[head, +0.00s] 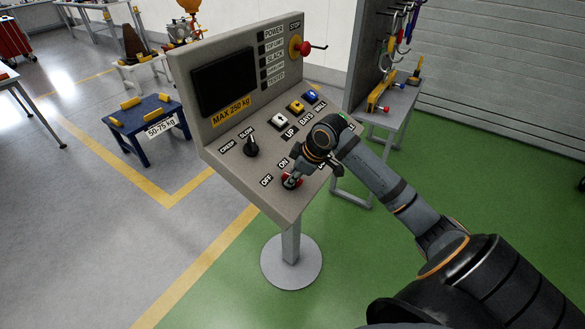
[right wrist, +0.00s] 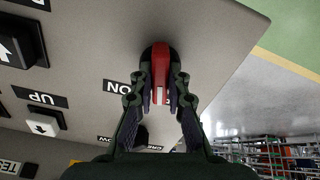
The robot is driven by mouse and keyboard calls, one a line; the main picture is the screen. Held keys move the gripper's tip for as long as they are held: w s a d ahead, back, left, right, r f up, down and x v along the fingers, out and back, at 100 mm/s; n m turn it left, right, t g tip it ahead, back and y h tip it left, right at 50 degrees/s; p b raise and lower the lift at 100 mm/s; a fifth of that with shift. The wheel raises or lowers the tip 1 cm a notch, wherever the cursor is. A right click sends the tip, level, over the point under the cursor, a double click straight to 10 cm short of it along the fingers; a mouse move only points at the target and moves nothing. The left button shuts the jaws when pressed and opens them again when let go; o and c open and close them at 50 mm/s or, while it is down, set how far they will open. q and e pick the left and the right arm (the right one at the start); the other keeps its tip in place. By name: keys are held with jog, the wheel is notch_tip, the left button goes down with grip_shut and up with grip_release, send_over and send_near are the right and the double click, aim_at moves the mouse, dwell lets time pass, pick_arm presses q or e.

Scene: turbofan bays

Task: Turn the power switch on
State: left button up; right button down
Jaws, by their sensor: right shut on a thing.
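The power switch is a red knob (head: 288,183) low on the sloping face of a grey control console (head: 225,165), beside the OFF label (head: 266,181) and the ON label (head: 283,162). My right gripper (head: 294,178) reaches down over it from the right. In the right wrist view the red switch handle (right wrist: 160,58) stands between the two fingers of my right gripper (right wrist: 161,92), which are shut on it. A white mark shows on the handle. The ON label (right wrist: 118,87) is beside the left finger; OFF is hidden there. My left gripper is not in view.
The console has a dark screen (head: 224,82), a black selector knob (head: 251,146), several push buttons (head: 296,106) and a red STOP button (head: 300,47). The lamp squares beside POWER look dark. A grey stand (head: 391,97) with tools is behind.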

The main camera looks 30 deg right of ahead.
jog(key=m+p, duration=0.3)
jog(key=p, duration=0.1)
jog(key=m+p, duration=0.2)
jog(key=p, duration=0.2)
jog(key=m+p, duration=0.3)
jog(key=p, duration=0.1)
jog(key=shift+r+m+p, duration=0.3)
jog(key=shift+r, duration=0.05)
jog(key=shift+d+f+m+h+p, duration=0.1)
jog(key=shift+f+m+h+p, duration=0.2)
jog(key=shift+m+p, duration=0.75)
jog(key=c, duration=1.3)
grip_release()
jog(key=shift+v, duration=5.9)
